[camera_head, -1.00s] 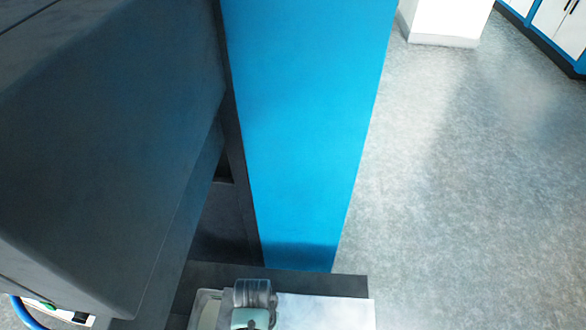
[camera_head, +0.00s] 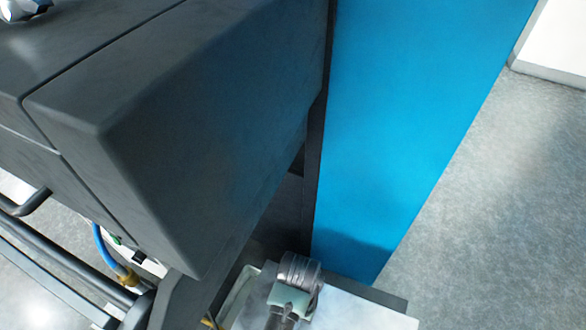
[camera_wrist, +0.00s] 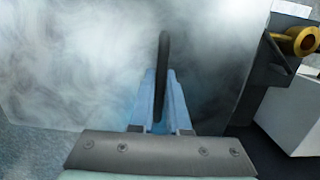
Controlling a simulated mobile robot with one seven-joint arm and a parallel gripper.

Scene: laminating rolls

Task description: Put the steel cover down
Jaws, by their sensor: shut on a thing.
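The steel cover (camera_wrist: 90,60) fills much of the wrist view as a smoky, brushed grey plate. A dark upright handle (camera_wrist: 163,45) stands out from its middle. My gripper (camera_wrist: 161,85) has its blue fingers shut on this handle, one on each side. In the head view a pale flat plate (camera_head: 365,313), apparently the cover, shows at the bottom edge, partly hidden behind my wrist. The fingers are hidden there. I cannot tell whether the cover's lower edge touches anything.
A large dark machine housing (camera_head: 190,130) fills the left of the head view, beside a tall blue panel (camera_head: 410,110). Open grey floor (camera_head: 500,230) lies to the right. Black rails (camera_head: 70,265) run at lower left. A yellow ring (camera_wrist: 303,40) is close to the cover's right edge.

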